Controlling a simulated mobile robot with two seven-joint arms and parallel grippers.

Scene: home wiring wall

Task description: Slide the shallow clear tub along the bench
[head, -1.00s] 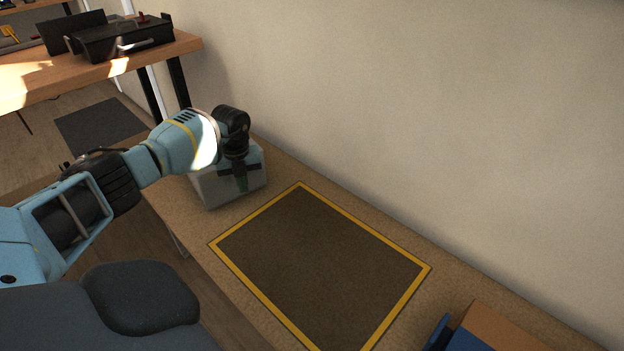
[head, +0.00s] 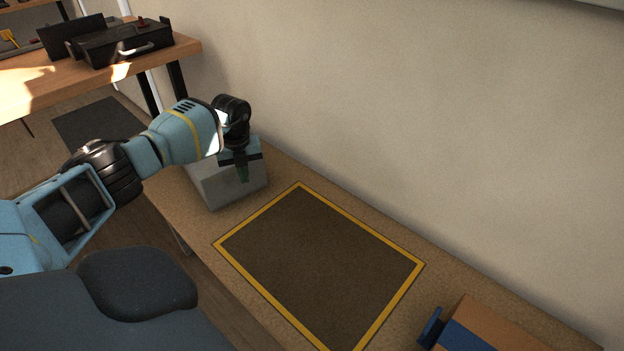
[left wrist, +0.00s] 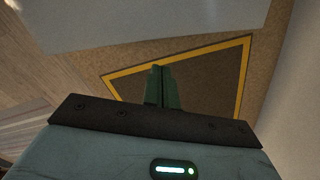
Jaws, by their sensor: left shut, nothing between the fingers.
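The tub (head: 212,188) is a pale grey, box-like container on the bench (head: 180,205), just beyond the far-left end of a yellow-bordered dark area. In the left wrist view the pale surface along the top (left wrist: 140,22) appears to be the tub. My left gripper (head: 243,177) points down at the tub and overlaps its right part in the head view. Its green fingers are together and empty, and they also show in the left wrist view (left wrist: 162,90). I cannot tell whether they touch the tub. My right gripper is out of view.
The yellow-bordered dark area (head: 320,262) on the bench is empty. A brown box with a blue band (head: 480,325) stands at the near right end. A plain wall (head: 420,120) runs along the back. A wooden table (head: 60,83) with a black case (head: 125,42) is at upper left.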

